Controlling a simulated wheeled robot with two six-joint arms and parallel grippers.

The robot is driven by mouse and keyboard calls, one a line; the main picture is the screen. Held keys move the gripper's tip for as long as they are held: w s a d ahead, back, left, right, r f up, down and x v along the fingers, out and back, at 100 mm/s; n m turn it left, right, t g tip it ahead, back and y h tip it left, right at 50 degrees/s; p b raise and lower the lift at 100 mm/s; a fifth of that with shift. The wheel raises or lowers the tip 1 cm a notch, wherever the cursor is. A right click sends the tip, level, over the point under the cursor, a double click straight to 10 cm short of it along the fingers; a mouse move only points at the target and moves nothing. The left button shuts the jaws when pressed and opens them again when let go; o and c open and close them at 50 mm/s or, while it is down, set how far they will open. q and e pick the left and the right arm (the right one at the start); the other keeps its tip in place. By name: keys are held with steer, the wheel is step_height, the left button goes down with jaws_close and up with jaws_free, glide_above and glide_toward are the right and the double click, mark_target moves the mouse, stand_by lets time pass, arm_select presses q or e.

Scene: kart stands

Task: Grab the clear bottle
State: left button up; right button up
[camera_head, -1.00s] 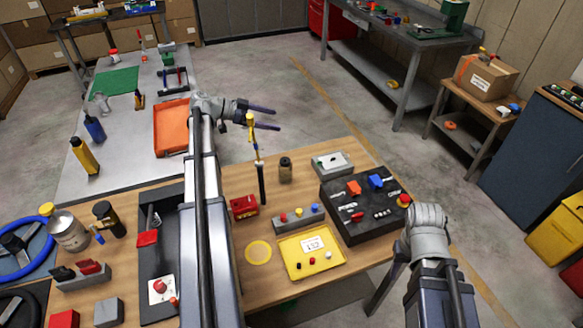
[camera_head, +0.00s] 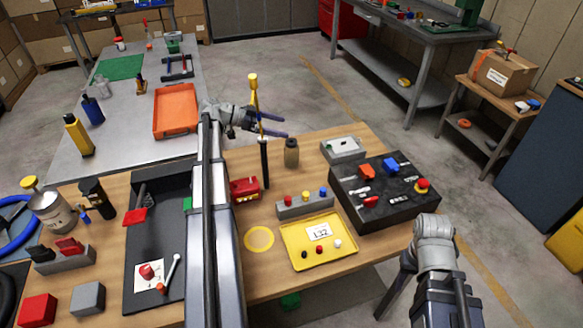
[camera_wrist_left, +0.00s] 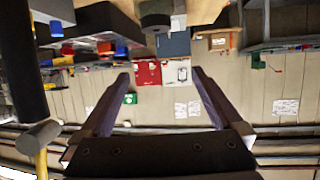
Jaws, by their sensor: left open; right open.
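A small translucent grey bottle shape (camera_head: 101,88) stands on the grey metal table at the left, behind a blue bottle (camera_head: 92,110). It is the clearest-looking bottle in the head view, but small and hard to make out. My left gripper (camera_head: 286,127) is open and empty, well to the right of it, over the back edge of the wooden table. In the left wrist view its two fingers (camera_wrist_left: 160,73) are spread with nothing between them.
An orange tray (camera_head: 176,110) and a yellow bottle (camera_head: 78,135) are on the metal table.

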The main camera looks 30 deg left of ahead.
arm_select(q)
steer(key=b, duration=0.7)
glide_toward(299, 163)
steer(key=r, duration=0.1)
steer(key=w+r, duration=0.1)
steer(key=w+d+r, duration=0.1)
steer(key=r, duration=0.1)
steer(key=shift+r, duration=0.15)
arm_select(e)
step_height(299, 163, down, 9)
arm_select(q)
steer(key=shift+d, duration=0.15)
arm_select(e)
steer(key=shift+f, duration=0.1)
arm_select(q)
steer(key=shift+b+x, duration=1.35)
steer(key=shift+x, duration=2.45)
arm_select(e)
step_height(299, 163, down, 3)
arm_select(q)
steer(key=shift+c, duration=0.2)
steer(key=c, duration=1.4)
